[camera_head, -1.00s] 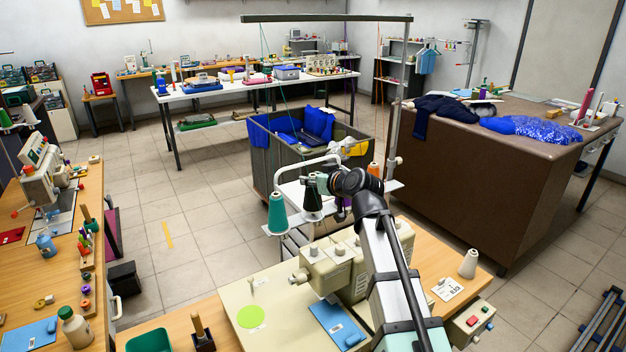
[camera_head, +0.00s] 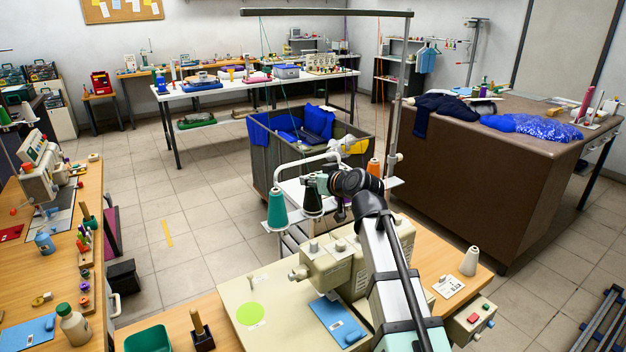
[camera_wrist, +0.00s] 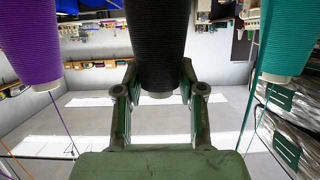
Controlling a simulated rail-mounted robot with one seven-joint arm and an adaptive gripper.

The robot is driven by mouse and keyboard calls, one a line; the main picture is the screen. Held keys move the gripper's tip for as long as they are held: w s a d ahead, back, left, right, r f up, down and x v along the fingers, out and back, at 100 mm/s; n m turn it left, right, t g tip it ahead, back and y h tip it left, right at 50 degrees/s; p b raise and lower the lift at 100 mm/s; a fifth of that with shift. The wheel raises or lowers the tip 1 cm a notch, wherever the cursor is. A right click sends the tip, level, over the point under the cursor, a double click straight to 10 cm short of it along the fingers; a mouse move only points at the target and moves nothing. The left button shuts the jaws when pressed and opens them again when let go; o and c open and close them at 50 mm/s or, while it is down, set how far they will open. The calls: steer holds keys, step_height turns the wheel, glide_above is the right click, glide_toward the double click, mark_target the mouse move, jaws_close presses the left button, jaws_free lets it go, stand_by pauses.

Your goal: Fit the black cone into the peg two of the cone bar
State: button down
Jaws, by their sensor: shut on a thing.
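The black cone (camera_wrist: 158,45) is between the two fingers of my gripper (camera_wrist: 158,95) in the wrist view, and the gripper is shut on it. In the head view the black cone (camera_head: 313,203) hangs dark beside the teal cone, and my gripper (camera_head: 322,184) is at its upper part, partly hidden by my wrist. The cone bar (camera_head: 290,168) is a pale rail behind the sewing machine. A teal cone (camera_head: 277,210) stands on its left; it also shows in the wrist view (camera_wrist: 288,40). A purple cone (camera_wrist: 30,45) is on the other side. The peg under the black cone is hidden.
An orange cone (camera_head: 374,168) stands right of my wrist. A grey bin (camera_head: 262,160) with blue cloth stands behind the bar.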

steer(key=shift+f+b, duration=0.45)
steer(key=shift+f, duration=0.05)
jaws_free()
stand_by(0.3)
steer(key=shift+s+r, duration=0.1)
steer(key=shift+r, duration=0.05)
stand_by(0.4)
steer(key=shift+s+d+r+p, duration=0.4)
steer(key=shift+s+d+r, duration=0.3)
steer(key=shift+s+r, duration=0.2)
steer(key=shift+s+d+r+p, duration=0.4)
steer(key=shift+s+d+r, duration=0.3)
steer(key=shift+s+r, duration=0.2)
steer(key=v, duration=1.2)
steer(key=shift+f, duration=0.1)
